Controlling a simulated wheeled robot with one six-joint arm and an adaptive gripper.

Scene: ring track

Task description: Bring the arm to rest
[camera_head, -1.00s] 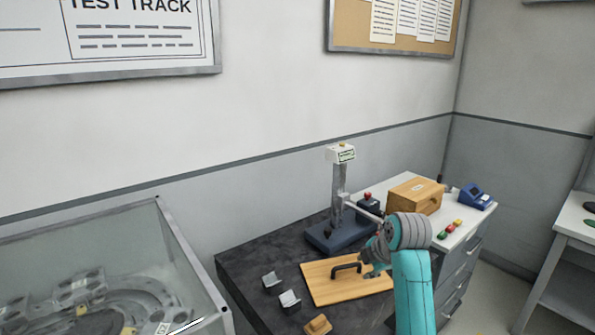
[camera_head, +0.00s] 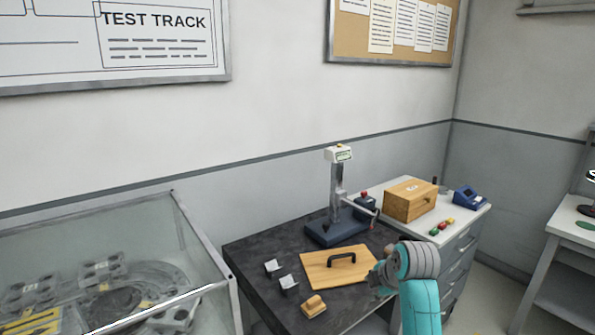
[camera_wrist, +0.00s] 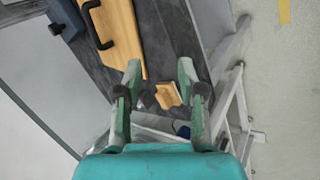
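My arm reaches in from the lower right of the head view, and its teal links show there. My gripper (camera_wrist: 159,75) is open in the wrist view, its two fingers spread with nothing held between them. In the head view the gripper (camera_head: 377,280) is partly hidden by my wrist, close to the right end of a wooden board (camera_head: 318,274) with a black handle (camera_head: 342,258). The board lies flat on the dark bench (camera_head: 262,246). In the wrist view the board (camera_wrist: 127,32) and its handle (camera_wrist: 91,24) lie beyond the fingers.
A wooden box (camera_head: 410,202) and blue device (camera_head: 469,197) rest on the white cabinet. A glass-sided case (camera_head: 205,262) stands left.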

